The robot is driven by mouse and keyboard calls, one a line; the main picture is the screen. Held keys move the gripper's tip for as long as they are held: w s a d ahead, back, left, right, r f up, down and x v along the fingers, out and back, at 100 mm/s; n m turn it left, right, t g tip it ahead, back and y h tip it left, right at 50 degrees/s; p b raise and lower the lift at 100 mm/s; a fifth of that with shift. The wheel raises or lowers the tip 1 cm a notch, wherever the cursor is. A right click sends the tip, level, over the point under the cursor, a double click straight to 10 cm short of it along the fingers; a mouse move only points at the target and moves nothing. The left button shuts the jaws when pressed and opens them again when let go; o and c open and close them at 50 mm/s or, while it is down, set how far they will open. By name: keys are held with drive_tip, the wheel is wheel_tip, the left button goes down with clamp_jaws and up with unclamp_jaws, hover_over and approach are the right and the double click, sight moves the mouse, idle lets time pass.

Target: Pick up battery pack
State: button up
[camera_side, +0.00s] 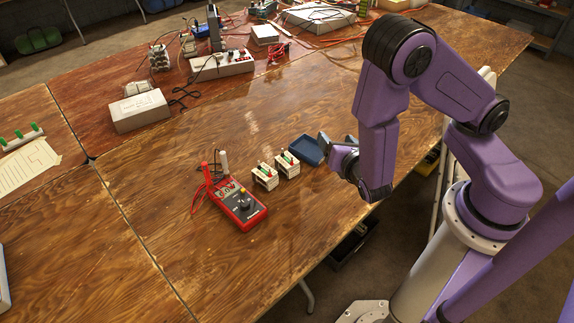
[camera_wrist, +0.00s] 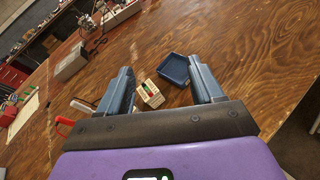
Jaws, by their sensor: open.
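Two small white blocks with red and green parts on top, which look like battery packs, stand side by side on the wooden table. In the side view the left battery pack (camera_side: 265,177) is beside the red multimeter, and the right battery pack (camera_side: 287,164) is nearer the blue tray. The wrist view shows one battery pack (camera_wrist: 151,94) between my fingers, nearer the left one; the other is not clearly seen there. My gripper (camera_side: 337,145) is open and empty, to the right of the packs. Its two blue-grey fingers are wide apart in the wrist view (camera_wrist: 158,82).
A shallow blue tray (camera_side: 306,150) lies just right of the packs and also shows in the wrist view (camera_wrist: 173,68). A red multimeter (camera_side: 240,204) with leads lies to their left. A white box (camera_side: 140,111) and electronics stand farther back. The front table is clear.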

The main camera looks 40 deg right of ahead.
sight(292, 165)
drive_tip(key=a+f+n+t+y, duration=0.1)
drive_tip(key=a+f+n+y, duration=0.2)
drive_tip(key=f+n+y, duration=0.6)
drive_tip(key=w+f+h, duration=0.1)
drive_tip(key=w+f, duration=0.1)
drive_tip(key=w, duration=0.1)
drive_tip(key=w+f, duration=0.2)
drive_tip(key=w, duration=0.2)
drive_tip(key=w+d+f+m+h, duration=0.1)
drive_tip(key=w+f, duration=0.1)
drive_tip(key=w, duration=0.2)
drive_tip(key=shift+f+h, duration=0.1)
drive_tip(key=shift+h, duration=0.2)
drive_tip(key=shift+x, duration=2.65)
drive_tip(key=shift+s+f, duration=0.1)
drive_tip(key=shift+f, duration=0.1)
drive_tip(key=c, duration=0.8)
drive_tip(key=shift+c, duration=1.3)
drive_tip(key=shift+r, duration=0.15)
